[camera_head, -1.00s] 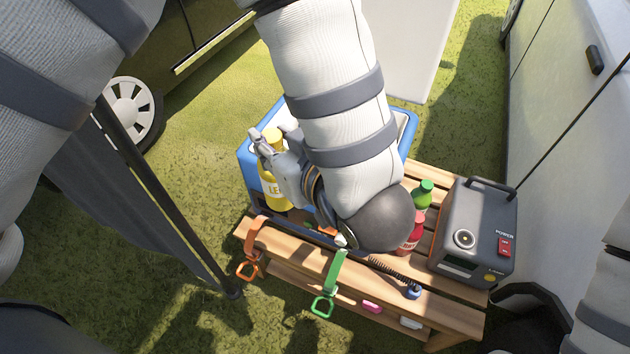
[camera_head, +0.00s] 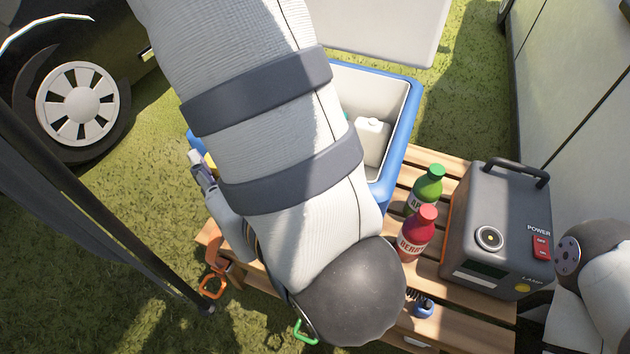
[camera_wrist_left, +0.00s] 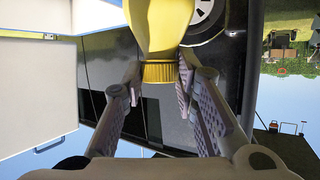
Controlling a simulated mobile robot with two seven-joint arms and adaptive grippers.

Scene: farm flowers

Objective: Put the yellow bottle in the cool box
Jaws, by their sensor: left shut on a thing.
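The yellow bottle (camera_wrist_left: 160,25) is between the fingers of my left gripper (camera_wrist_left: 160,95) in the left wrist view, its ridged yellow cap toward the palm. In the head view only a sliver of yellow (camera_head: 210,161) shows beside my left gripper (camera_head: 203,172), which is shut on the bottle; my arm hides the rest. The blue cool box (camera_head: 406,130) is open, with a white inside. My left arm covers its left part, and the bottle is near its left side. Whether the bottle is over the opening cannot be told. My right gripper is out of view.
A white container (camera_head: 372,140) is inside the box. Right of it on the slatted table (camera_head: 437,158) stand a green bottle (camera_head: 425,190), a red bottle (camera_head: 416,235) and a grey power unit (camera_head: 500,230). An orange strap clip (camera_head: 212,285) hangs at the front.

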